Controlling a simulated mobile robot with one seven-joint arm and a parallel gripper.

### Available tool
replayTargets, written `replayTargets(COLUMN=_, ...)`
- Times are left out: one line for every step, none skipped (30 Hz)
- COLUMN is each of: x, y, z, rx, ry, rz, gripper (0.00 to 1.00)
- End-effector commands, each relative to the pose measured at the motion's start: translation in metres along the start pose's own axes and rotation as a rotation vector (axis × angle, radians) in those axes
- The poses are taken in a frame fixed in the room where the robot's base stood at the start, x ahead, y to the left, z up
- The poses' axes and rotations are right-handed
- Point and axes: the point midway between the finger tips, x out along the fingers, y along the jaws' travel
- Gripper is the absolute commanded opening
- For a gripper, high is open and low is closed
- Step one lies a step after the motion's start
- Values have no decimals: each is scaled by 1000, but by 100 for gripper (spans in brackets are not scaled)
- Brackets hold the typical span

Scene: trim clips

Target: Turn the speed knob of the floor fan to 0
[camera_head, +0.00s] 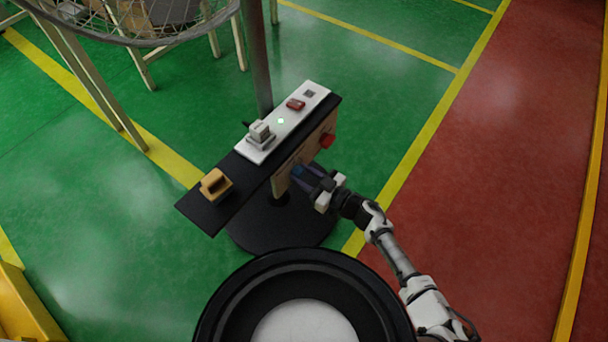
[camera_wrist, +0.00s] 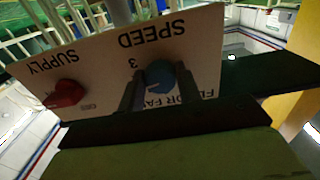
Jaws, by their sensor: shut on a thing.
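The blue speed knob (camera_wrist: 162,76) sits on a pale panel (camera_wrist: 100,62) that appears upside down in the wrist view, under the word SPEED. A "3" shows beside it; other scale marks are hidden. A faint line shows on the knob's face, but its setting is hard to read. My gripper (camera_wrist: 159,88) is shut on the knob, one finger on each side. In the head view my gripper (camera_head: 312,180) is at the front face of the black-topped control box (camera_head: 237,199), and the blue knob (camera_head: 297,171) shows only partly.
A red supply knob (camera_wrist: 64,93) is on the same panel; it shows in the head view too (camera_head: 327,140). Green floor lies around.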

Motion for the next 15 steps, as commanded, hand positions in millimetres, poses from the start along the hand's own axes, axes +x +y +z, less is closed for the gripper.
replayTargets(x=0, y=0, z=0, rx=0, ry=0, rz=0, gripper=11)
replayTargets(x=0, y=0, z=0, rx=-1, ry=0, rz=0, gripper=11)
replayTargets(x=0, y=0, z=0, rx=-4, ry=0, rz=0, gripper=11)
replayTargets(x=0, y=0, z=0, rx=-6, ry=0, rz=0, gripper=11)
replayTargets(x=0, y=0, z=0, rx=-10, ry=0, rz=0, gripper=11)
replayTargets(x=0, y=0, z=0, rx=-18, ry=0, rz=0, gripper=11)
replayTargets(x=0, y=0, z=0, rx=-24, ry=0, rz=0, gripper=11)
replayTargets(x=0, y=0, z=0, rx=-32, ry=0, rz=0, gripper=11)
replayTargets(x=0, y=0, z=0, rx=-47, ry=0, rz=0, gripper=11)
replayTargets(x=0, y=0, z=0, rx=-59, ry=0, rz=0, gripper=11)
replayTargets(x=0, y=0, z=0, rx=-73, ry=1, rz=0, gripper=11)
replayTargets(x=0, y=0, z=0, rx=-95, ry=1, rz=0, gripper=11)
replayTargets(x=0, y=0, z=0, rx=-112, ry=1, rz=0, gripper=11)
replayTargets(x=0, y=0, z=0, rx=-133, ry=1, rz=0, gripper=11)
replayTargets(x=0, y=0, z=0, rx=-162, ry=2, rz=0, gripper=11)
